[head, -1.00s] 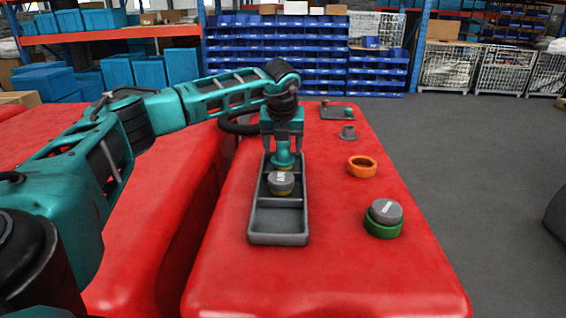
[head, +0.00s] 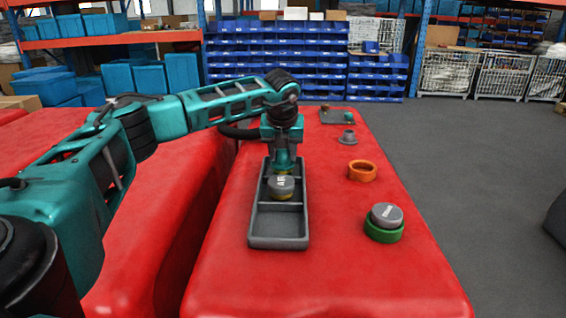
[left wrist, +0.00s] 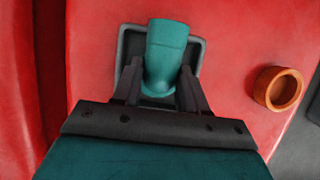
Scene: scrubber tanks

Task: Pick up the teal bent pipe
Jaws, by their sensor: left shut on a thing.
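The teal bent pipe (left wrist: 165,58) shows in the left wrist view between the two dark fingers of my left gripper (left wrist: 160,90), which is shut on it. In the head view my left gripper (head: 284,160) points down at the far part of the long grey tray (head: 278,241), and the pipe is mostly hidden there by the gripper and a grey-capped piece. I cannot tell whether the pipe still touches the tray. The grey-capped piece (head: 281,187) stands in the tray's middle compartment; the near compartment is empty. My right gripper is not in view.
On the red tank top (head: 330,280), right of the tray, stand a green ring with a grey cap (head: 385,223), an orange ring (head: 362,170) and a small grey flanged part (head: 348,137). A small dark tray (head: 338,116) lies at the far end. The near right surface is clear.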

